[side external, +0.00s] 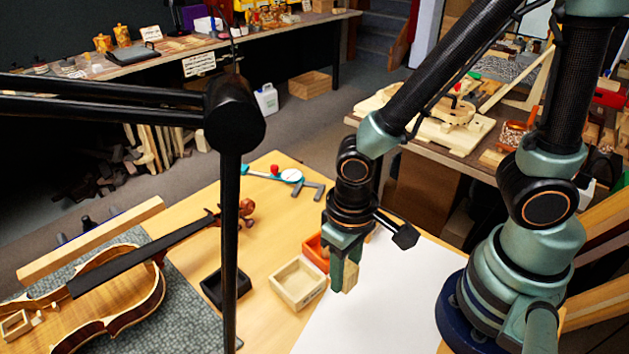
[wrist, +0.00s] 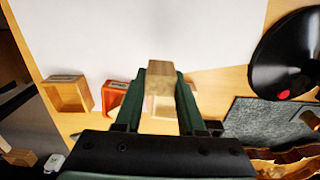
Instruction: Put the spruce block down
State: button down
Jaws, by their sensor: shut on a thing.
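My gripper (side external: 341,262) points down and is shut on the spruce block (side external: 350,277). In the wrist view the block (wrist: 160,68) sits between the two green fingers of my gripper (wrist: 160,88). A pale wooden box (side external: 289,297), open at the top, is left of the gripper in the side view. An orange box (side external: 313,251) stands behind it, partly hidden by the gripper.
A small black tray (side external: 211,289) lies left of the pale box. A brown wooden box (wrist: 68,94) shows at left in the wrist view. A violin (side external: 110,290) lies on a grey mat (side external: 190,305). A dial gauge (side external: 291,175) is farther back. The white sheet is mostly clear.

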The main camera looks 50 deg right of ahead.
aim_at(342, 302)
jog(key=shift+f, duration=2.75)
jog(key=shift+f, duration=0.1)
jog(key=c, duration=0.5)
grip_release()
notch_tip(342, 302, up, 12)
jog(key=shift+w+r, duration=0.1)
jog(key=w+d+r+t, duration=0.3)
jog(key=w+d+r, duration=0.2)
jog(key=d+r, duration=0.1)
jog(key=shift+w+d+r+y, duration=0.2)
jog(key=shift+r+y, duration=0.15)
jog(key=shift+y, duration=0.05)
jog(key=d+r+t, duration=0.1)
jog(key=d+r, duration=0.1)
jog(key=w+d+r, duration=0.1)
jog(key=d, duration=0.1)
jog(key=d+r+t, duration=0.1)
jog(key=d+r, duration=0.1)
jog(key=shift+w+d+r+t+h, duration=0.25)
jog(key=shift+d+r+t+h, duration=0.05)
jog(key=shift+d+h, duration=0.1)
